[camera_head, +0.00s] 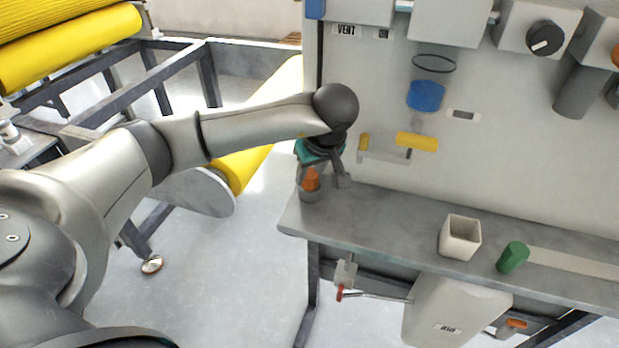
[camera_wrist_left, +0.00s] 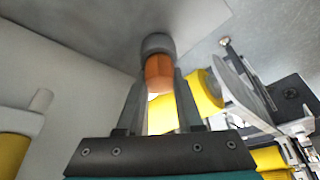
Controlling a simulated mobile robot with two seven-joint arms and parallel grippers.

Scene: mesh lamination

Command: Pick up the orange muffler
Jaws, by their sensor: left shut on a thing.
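The orange muffler (camera_head: 311,180) is at the left end of the grey bench, with its lower end in or against a grey round piece (camera_head: 309,194). I cannot tell whether that piece is a holder or part of the muffler. In the left wrist view the orange muffler (camera_wrist_left: 159,72) is between the two finger ends, with the grey round piece (camera_wrist_left: 157,43) beyond it. My left gripper (camera_head: 320,177) reaches down from above and is shut on the muffler; its fingers also show in the left wrist view (camera_wrist_left: 162,78). My right gripper is in neither view.
The grey bench (camera_head: 380,217) holds a white square cup (camera_head: 460,237) and a green cylinder (camera_head: 513,257) to the right. A wall panel behind carries a yellow part (camera_head: 416,141), a blue cup (camera_head: 426,96) and a knob (camera_head: 544,39). Yellow rollers (camera_head: 75,45) stand at left.

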